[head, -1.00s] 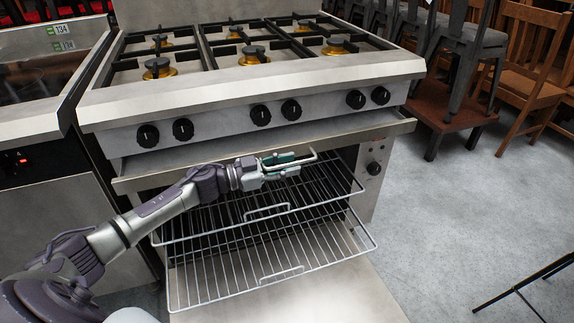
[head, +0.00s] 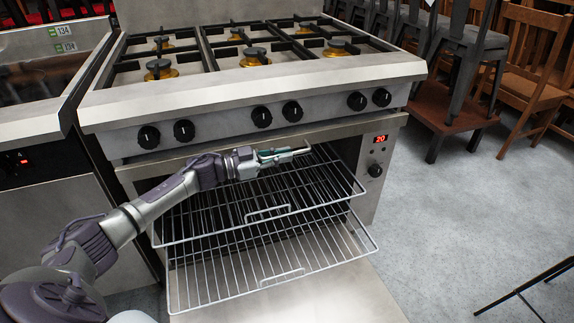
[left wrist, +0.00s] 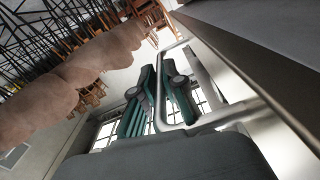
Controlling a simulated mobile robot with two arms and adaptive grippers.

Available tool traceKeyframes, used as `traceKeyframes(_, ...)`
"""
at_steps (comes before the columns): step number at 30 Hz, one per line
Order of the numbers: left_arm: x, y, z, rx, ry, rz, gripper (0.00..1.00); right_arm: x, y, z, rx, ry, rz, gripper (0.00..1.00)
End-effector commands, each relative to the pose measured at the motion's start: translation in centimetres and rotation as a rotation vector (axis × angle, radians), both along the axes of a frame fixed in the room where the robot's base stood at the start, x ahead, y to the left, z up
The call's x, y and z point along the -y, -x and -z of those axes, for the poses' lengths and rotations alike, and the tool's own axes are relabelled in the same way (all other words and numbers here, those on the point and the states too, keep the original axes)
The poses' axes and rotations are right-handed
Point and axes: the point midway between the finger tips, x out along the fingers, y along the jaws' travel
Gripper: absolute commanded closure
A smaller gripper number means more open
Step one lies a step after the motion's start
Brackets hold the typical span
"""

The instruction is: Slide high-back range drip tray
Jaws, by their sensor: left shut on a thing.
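The range's drip tray (head: 325,131) is a wide, thin steel front under the knob panel and above the open oven. It sits close in, about level with the range front. Its bar handle (head: 299,152) sticks out at the front. My left gripper (head: 272,156) reaches in from the left and is shut at this handle. In the left wrist view the pale metal handle (left wrist: 222,116) loops around the green-padded fingers of the left gripper (left wrist: 160,95), beside the tray's long edge. The exact finger contact is partly hidden. My right gripper is not in view.
Below, two wire oven racks (head: 318,262) stick out over the lowered oven door (head: 345,292). The red display (head: 380,139) and an oven knob (head: 375,170) are at the right. A neighbouring appliance (head: 45,215) stands left.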

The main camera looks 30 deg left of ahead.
Motion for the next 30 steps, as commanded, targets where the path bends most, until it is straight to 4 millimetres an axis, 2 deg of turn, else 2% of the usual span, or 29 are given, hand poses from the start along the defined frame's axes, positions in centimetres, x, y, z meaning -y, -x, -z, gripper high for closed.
traceKeyframes(3,-1.2,-1.1,0.1,0.001,0.0,-0.002,1.0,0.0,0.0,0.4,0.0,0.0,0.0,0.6)
traceKeyframes(6,-1.6,-1.5,0.1,0.0,0.0,0.0,1.0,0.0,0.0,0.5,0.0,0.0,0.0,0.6)
traceKeyframes(15,-1.7,-1.5,0.1,-0.002,0.0,0.001,1.0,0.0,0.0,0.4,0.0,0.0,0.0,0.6)
traceKeyframes(16,-1.7,-1.5,0.1,-0.002,0.0,0.001,0.85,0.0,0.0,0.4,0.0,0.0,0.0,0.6)
traceKeyframes(20,-1.7,-1.5,0.1,-0.002,0.0,0.001,0.65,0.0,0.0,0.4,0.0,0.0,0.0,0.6)
traceKeyframes(30,-1.9,-1.2,0.1,-0.002,0.0,0.001,0.65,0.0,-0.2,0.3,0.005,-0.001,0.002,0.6)
